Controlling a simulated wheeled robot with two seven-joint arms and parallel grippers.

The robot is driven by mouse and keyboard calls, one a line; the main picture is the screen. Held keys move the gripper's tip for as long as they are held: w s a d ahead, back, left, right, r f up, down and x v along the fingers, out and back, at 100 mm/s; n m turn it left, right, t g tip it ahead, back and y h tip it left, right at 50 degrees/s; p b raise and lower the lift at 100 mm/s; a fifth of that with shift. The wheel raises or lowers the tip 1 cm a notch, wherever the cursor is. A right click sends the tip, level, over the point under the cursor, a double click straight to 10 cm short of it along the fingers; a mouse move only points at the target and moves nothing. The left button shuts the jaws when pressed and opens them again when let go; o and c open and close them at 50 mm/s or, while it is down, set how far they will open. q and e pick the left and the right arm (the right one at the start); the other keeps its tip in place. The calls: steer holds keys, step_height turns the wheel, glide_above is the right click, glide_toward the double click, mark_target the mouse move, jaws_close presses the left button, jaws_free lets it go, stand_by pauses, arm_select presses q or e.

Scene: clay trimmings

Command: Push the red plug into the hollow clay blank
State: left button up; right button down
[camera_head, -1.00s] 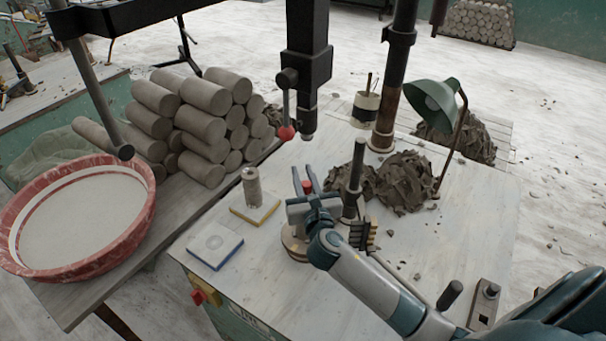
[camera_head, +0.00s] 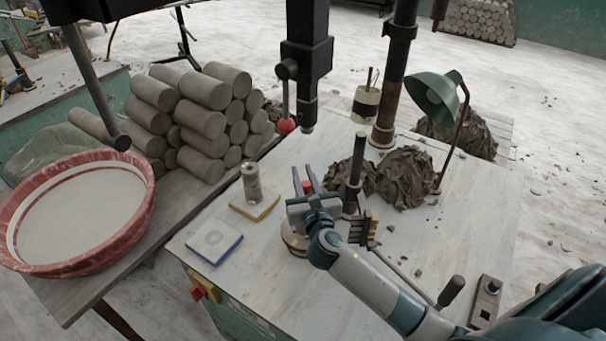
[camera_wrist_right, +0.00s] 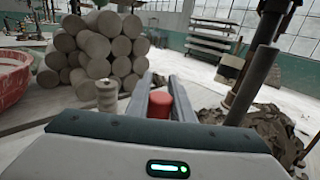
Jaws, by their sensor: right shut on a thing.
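My right gripper (camera_head: 303,180) is shut on the red plug (camera_head: 306,187), whose red top shows between its two fingers. The plug also shows in the right wrist view (camera_wrist_right: 160,104), held upright between the fingertips. The hollow clay blank (camera_head: 251,182) stands upright on a yellow-edged pad (camera_head: 266,207), to the left of the gripper and apart from it. The blank also shows in the right wrist view (camera_wrist_right: 107,95), left of the fingers. The plug's lower end is hidden by the gripper. My left gripper is not in view.
A blue-edged pad (camera_head: 214,242) lies at the table's front left. A dark post (camera_head: 355,160) and clay trimmings (camera_head: 405,178) stand close right of the gripper. A press column (camera_head: 306,60) with a red-knobbed lever hangs behind. A brush (camera_head: 368,229) lies near the wrist.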

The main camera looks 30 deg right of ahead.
steer(key=shift+f, duration=0.45)
steer(key=c, duration=1.5)
jaws_free()
steer(key=shift+b+v, duration=2.55)
steer(key=shift+v, duration=6.2)
steer(key=shift+s+f, duration=0.1)
